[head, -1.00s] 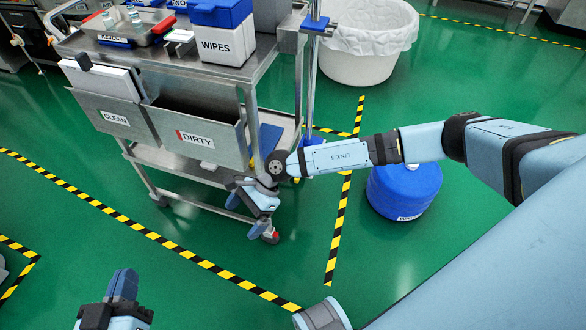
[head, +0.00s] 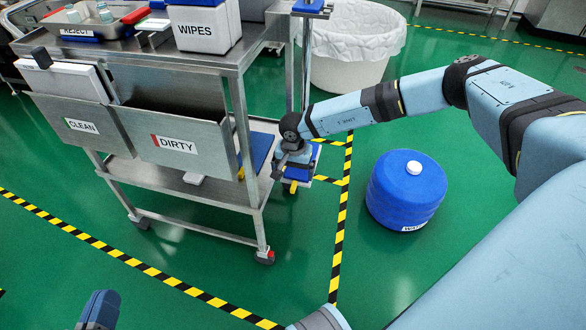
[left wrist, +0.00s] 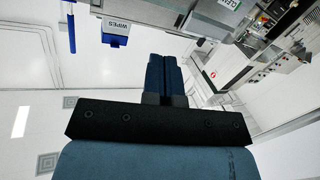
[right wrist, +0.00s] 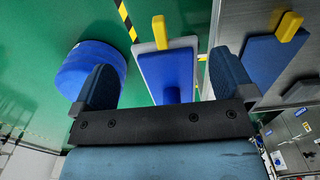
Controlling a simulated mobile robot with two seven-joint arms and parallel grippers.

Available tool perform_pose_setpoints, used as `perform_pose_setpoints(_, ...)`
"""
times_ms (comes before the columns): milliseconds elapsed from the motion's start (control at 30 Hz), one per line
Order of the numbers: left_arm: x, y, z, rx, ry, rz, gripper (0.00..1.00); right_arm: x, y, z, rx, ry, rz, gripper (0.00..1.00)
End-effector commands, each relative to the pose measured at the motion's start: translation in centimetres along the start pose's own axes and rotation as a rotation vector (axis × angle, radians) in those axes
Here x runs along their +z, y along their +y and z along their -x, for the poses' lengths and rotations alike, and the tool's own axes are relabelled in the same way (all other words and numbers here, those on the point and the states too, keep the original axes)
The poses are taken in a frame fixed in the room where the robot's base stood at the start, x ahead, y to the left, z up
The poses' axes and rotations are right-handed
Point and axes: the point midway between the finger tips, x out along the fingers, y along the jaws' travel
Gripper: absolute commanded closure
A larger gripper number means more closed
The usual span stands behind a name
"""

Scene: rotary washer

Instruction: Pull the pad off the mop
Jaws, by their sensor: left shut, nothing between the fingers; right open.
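The mop stands upright beside the cart; its flat blue head (right wrist: 168,72) lies on the floor with a pale pad (right wrist: 146,48) edging out from under it. A yellow tab (right wrist: 160,30) sticks out at the pad's far end. In the head view the mop's head (head: 303,168) is partly hidden by my right gripper (head: 290,172). In the right wrist view my right gripper (right wrist: 165,75) is open and empty, with the mop head beyond and between its fingers. My left gripper (head: 100,308) is shut and empty at the bottom left, away from the mop.
The steel cart (head: 235,68) with CLEAN (head: 82,126) and DIRTY (head: 178,144) bins stands left of the mop. A blue pad with a yellow tab (right wrist: 289,27) lies on its lower shelf. A blue drum (head: 405,190) stands to the right. Floor in front is clear.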

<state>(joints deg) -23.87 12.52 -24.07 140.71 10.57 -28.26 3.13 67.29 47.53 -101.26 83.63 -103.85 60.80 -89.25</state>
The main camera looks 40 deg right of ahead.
Motion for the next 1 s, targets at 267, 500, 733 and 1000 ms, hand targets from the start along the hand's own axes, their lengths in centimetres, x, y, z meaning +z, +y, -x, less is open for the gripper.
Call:
perform_pose_setpoints(267, 1.5, -1.2, -0.6, 0.006, 0.001, -0.096, 1.00, 0.0, 0.0, -3.8, 0.001, -0.001, -0.002, 0.00)
perform_pose_setpoints(500, 1.0, -1.7, -0.9, 0.005, 0.045, -0.167, 1.00, 0.0, 0.0, -6.0, -0.001, -0.001, -0.001, 0.00)
perform_pose_setpoints(733, 0.9, -1.9, -0.9, 0.003, 0.056, -0.197, 1.00, 0.1, 0.0, -6.8, -0.001, -0.001, 0.000, 0.00)
perform_pose_setpoints(1000, 0.8, -1.9, -1.0, 0.005, 0.060, -0.205, 1.00, 0.1, 0.0, -6.8, -0.001, -0.001, 0.000, 0.00)
